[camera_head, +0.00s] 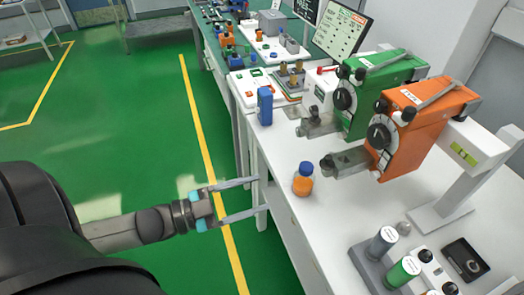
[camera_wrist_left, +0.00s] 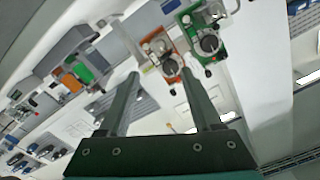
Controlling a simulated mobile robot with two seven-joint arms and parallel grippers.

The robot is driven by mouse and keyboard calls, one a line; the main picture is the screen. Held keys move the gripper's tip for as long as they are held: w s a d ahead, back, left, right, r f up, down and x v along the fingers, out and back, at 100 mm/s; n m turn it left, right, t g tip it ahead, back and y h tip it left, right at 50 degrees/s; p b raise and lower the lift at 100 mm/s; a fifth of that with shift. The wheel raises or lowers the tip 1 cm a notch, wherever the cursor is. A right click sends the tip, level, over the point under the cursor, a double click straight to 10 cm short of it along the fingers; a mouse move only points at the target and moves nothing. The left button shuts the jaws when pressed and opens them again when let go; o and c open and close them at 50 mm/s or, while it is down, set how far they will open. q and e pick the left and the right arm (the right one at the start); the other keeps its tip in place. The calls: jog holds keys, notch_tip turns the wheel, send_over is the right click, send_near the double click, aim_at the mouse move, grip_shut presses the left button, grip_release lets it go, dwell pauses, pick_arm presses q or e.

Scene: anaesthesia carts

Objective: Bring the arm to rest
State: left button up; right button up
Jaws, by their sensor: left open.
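My left gripper (camera_head: 240,199) reaches in from the left in the head view, with its two fingers spread apart and nothing between them. Its fingertips are by the near left edge of the white table (camera_head: 315,215), left of an orange bottle with a blue cap (camera_head: 303,180). In the left wrist view the open fingers (camera_wrist_left: 165,90) frame a tilted view of the room, with the orange and green devices beyond. My right gripper is not in view.
An orange vaporizer (camera_head: 415,125) and a green vaporizer (camera_head: 375,90) are mounted over the table. A blue bottle (camera_head: 265,105) stands at the table's left edge. A grey holder with vials (camera_head: 375,262) is at the front. Green floor (camera_head: 130,110) left of the table is open.

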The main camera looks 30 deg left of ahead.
pick_arm(q)
jog(key=a+f+n+g+y+b, duration=0.1)
jog(key=a+f+n+y, duration=0.25)
jog(key=f, duration=0.55)
jog(key=a+f+n+y+b, duration=0.15)
jog(key=a+f+y, duration=0.25)
jog(key=f, duration=0.5)
jog(key=s+f+n+g+y, duration=0.2)
jog(key=s+f, duration=0.3)
jog(key=f, duration=0.3)
jog(key=s+f+n+g+y, duration=0.1)
jog(key=s+f+n+g, duration=0.15)
jog(key=s+f, duration=0.45)
jog(key=s+d+f+g+b, duration=0.1)
jog(key=s+d+f+g, duration=0.3)
jog(key=s+f, duration=0.3)
jog(key=s+d+f+n+g+b, duration=0.1)
jog(key=s+d+f+g, duration=0.3)
jog(key=s+d+f, duration=0.2)
jog(key=s+f, duration=0.2)
jog(key=shift+s+d, duration=0.3)
jog(key=shift+d, duration=0.1)
